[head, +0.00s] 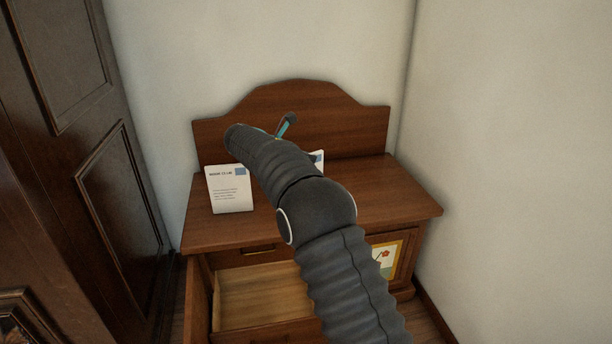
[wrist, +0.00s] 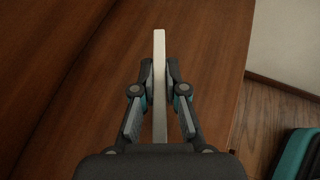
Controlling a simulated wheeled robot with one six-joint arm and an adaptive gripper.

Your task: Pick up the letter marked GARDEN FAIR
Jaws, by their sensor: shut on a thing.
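My gripper (wrist: 159,78) is shut on a thin pale letter (wrist: 160,112), which stands edge-on between the two fingers in the wrist view. Its printed face is turned out of sight there, so its marking cannot be read. In the head view my arm hides most of the gripper. A small white corner with a blue patch (head: 318,157) shows behind the arm; it looks like part of a letter, its text hidden. Another white letter (head: 230,190) with a blue patch stands upright on the dresser to the left; its heading looks like BOOK CLUB, but is small.
The wooden dresser top (head: 400,193) is bare on the right. Its raised back panel (head: 330,105) stands against the wall. An open, seemingly empty drawer (head: 255,292) juts out below. A dark armoire (head: 95,190) closes off the left side. A flower picture (head: 384,260) is on the dresser front.

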